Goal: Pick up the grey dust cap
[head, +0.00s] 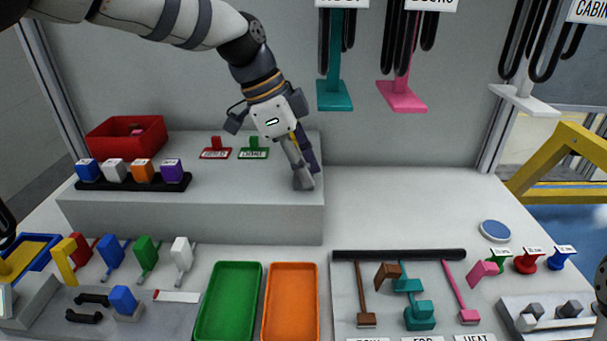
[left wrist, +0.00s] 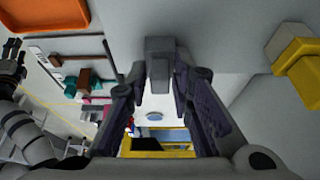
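The grey dust cap (head: 303,181) is a small block at the tips of my left gripper (head: 300,168), over the right end of the raised grey shelf. In the left wrist view the grey block (left wrist: 159,48) sits between the fingertips of the left gripper (left wrist: 160,72), with a finger against each side, so the gripper looks shut on it. In the head view the fingers partly hide the cap. Whether it touches the shelf is unclear. A yellow part with a pale grey block (left wrist: 300,68) stands at the right of the left wrist view.
The shelf (head: 190,220) carries a red bin (head: 126,138), a black rack (head: 132,184) of coloured blocks, and red and green labelled tags. Green (head: 228,300) and orange (head: 291,300) trays lie in front. Hanging teal (head: 335,95) and pink (head: 402,95) pieces are near the arm.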

